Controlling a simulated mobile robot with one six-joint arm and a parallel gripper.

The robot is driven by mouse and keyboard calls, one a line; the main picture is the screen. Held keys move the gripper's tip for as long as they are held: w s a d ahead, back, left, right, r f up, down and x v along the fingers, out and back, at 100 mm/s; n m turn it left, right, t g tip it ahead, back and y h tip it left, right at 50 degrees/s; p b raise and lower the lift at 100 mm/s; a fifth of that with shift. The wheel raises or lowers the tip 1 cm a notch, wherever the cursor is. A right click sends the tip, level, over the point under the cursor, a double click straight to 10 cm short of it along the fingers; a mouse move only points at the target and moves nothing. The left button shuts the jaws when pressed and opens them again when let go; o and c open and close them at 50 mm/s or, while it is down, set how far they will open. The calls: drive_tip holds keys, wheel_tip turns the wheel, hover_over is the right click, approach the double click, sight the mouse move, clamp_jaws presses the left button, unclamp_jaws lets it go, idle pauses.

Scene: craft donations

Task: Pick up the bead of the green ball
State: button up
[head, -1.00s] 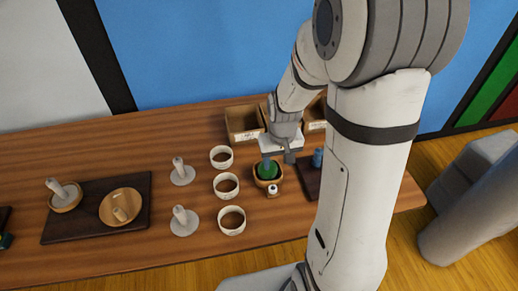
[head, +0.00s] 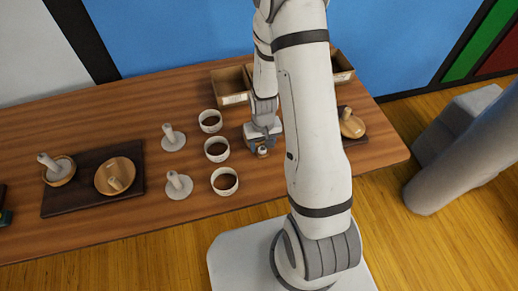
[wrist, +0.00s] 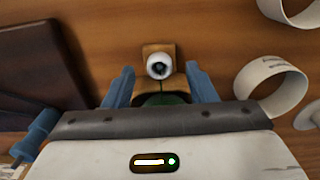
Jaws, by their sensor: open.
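The bead (wrist: 158,66) is a small white ring with a dark middle. It sits on a wooden block at the edge of the green ball's holder, and it also shows in the head view (head: 262,151). The green ball (wrist: 165,99) shows only as a sliver in the wrist view, mostly hidden by my gripper. My gripper (wrist: 160,73) is open, with one blue-grey finger on each side of the ball's holder and the bead just beyond, between the fingertips. In the head view my gripper (head: 262,138) is low over the holder.
Several white cups (head: 217,149) stand in a column left of my gripper, close by. Grey-based pegs (head: 173,139) stand further left, then a dark tray (head: 70,206). Open boxes (head: 230,84) are behind. A wooden bowl (head: 351,124) is right of my arm.

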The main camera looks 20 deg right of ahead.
drive_tip(key=shift+f, duration=0.75)
drive_tip(key=c, duration=1)
